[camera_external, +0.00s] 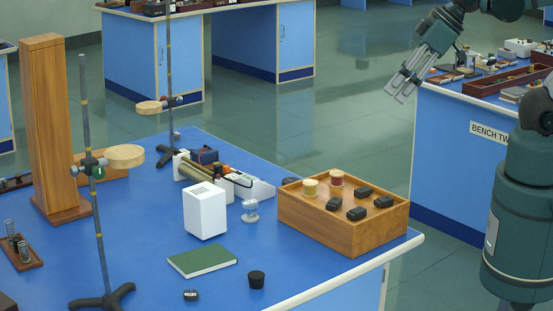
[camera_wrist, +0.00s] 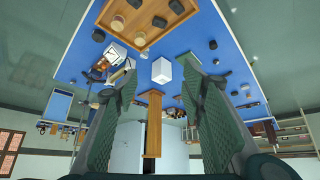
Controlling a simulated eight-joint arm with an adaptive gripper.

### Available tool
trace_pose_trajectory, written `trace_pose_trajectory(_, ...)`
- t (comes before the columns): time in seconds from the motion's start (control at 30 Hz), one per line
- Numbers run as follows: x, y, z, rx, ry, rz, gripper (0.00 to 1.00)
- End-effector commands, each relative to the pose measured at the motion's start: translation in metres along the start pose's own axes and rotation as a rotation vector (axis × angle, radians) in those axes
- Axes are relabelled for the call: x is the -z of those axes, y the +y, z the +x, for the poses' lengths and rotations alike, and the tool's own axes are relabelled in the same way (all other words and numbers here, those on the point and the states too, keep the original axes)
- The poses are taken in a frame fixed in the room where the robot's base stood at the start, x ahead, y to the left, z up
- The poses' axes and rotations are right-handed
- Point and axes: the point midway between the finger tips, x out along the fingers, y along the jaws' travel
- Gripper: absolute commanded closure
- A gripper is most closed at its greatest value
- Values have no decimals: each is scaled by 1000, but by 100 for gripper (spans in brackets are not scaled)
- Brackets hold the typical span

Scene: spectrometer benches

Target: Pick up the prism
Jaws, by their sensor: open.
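No prism can be made out for certain in either view. A small pale, clear-looking piece (camera_external: 250,211) stands on the blue bench between the white box and the wooden tray; its shape is too small to tell. My gripper (camera_external: 399,90) is open and empty, high up right of the blue bench, in front of Bench Two's left end. It is well apart from everything on the benches. In the wrist view its two fingers stand apart, with the blue bench beyond them.
The blue bench (camera_external: 140,235) holds a wooden tray (camera_external: 330,232) with black pieces and spools, a white box (camera_external: 205,210), a green book (camera_external: 202,260), a black stopper (camera_external: 256,280), rod stands (camera_external: 97,215) and a tall wooden column (camera_external: 50,125). Bench Two (camera_external: 450,150) carries trays and instruments.

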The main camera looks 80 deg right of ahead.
Motion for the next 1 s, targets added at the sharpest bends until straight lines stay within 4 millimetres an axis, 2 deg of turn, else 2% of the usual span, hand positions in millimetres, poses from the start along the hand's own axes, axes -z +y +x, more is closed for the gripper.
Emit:
trace_pose_trajectory(0.47,0,0,0,0,0,0,59)
trace_pose_trajectory(0.53,0,0,0,0,0,0,54)
trace_pose_trajectory(1.0,3,0,1,0,-5,12,54)
